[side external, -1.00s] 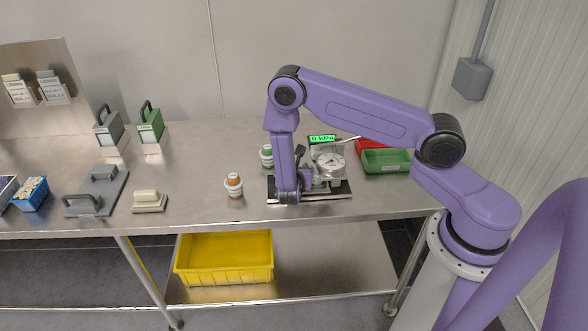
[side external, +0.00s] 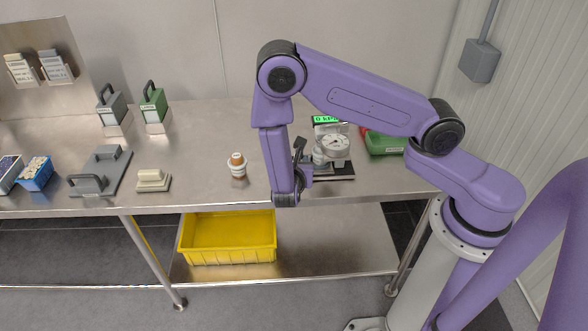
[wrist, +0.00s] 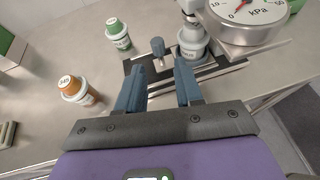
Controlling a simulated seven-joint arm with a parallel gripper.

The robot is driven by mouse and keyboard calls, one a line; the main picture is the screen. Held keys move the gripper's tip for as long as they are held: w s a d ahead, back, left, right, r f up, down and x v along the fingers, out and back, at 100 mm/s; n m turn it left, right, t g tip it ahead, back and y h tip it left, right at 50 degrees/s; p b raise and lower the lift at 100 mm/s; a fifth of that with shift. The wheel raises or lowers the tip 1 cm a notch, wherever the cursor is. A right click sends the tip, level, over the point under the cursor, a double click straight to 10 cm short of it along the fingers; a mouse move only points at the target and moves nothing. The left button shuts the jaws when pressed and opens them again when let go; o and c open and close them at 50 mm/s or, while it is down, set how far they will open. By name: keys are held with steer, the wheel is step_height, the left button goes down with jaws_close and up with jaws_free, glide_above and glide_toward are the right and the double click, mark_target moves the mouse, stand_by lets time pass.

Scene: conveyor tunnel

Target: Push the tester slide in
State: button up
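The tester (side external: 333,147) stands near the front of the bench, with a round kPa dial and a green readout. In the wrist view its dial (wrist: 248,15) is at the top right. The slide (wrist: 205,72) shows as a dark plate with metal rails and an upright grey-blue knob (wrist: 158,47). A grey cup (wrist: 193,42) sits on it beside the knob, under the tester's head. My gripper (wrist: 157,72) is open, its two fingers apart and empty. The knob appears just beyond the fingertips; contact cannot be told. In the side view my arm partly hides the slide.
An orange-topped cup (wrist: 77,89) and a green-topped cup (wrist: 118,34) stand left of the slide. A green bin (side external: 384,143) stands right of the tester. A cream block (side external: 153,180) and a grey handled plate (side external: 101,172) lie left. The bench's front edge is close.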

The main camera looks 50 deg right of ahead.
steer(key=shift+v, duration=2.75)
